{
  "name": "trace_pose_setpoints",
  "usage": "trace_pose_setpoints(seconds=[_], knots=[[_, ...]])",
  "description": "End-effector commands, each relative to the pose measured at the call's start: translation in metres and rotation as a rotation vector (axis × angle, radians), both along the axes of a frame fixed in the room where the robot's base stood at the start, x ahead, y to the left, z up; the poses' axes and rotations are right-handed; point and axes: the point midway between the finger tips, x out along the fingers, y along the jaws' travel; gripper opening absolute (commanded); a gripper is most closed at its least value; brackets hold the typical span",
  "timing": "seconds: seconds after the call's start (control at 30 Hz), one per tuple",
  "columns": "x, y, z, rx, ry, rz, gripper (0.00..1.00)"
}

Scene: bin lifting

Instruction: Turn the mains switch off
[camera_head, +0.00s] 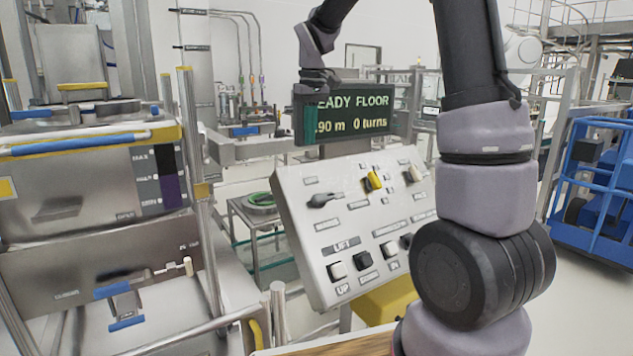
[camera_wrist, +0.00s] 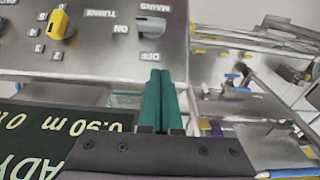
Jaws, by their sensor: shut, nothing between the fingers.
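The mains switch (camera_head: 322,199) is a dark lever handle at the upper left of the tilted grey control panel (camera_head: 300,240). In the head view its thin end points right. The wrist view shows the switch (camera_wrist: 150,26) upside down beside the labels MAINS, ON and OFF; the ON label lies to its left there. My gripper (camera_head: 310,138) hangs in front of the left part of the display, above the panel's top edge. In the wrist view the green fingers of my gripper (camera_wrist: 160,72) are together, empty, with their tips near the OFF label. They appear apart from the switch.
A yellow turns knob (camera_head: 374,180) sits right of the mains switch. The display (camera_head: 370,112) stands behind the panel and reads 0.90 m, 0 turns. Lift buttons (camera_head: 338,270) line the panel's lower part. A steel bin machine (camera_head: 90,190) with posts stands at left.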

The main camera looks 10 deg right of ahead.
Motion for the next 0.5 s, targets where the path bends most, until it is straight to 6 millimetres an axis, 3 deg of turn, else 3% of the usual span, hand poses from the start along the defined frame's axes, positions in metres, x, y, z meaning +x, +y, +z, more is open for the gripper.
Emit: trace_pose_setpoints(seconds=[0.37, 0.5], knots=[[0.0011, 0.0004, -0.0015, -0.001, 0.003, 0.003, 0.0], [0.0015, 0.0006, -0.0106, -0.002, 0.005, 0.002, 0.0]])
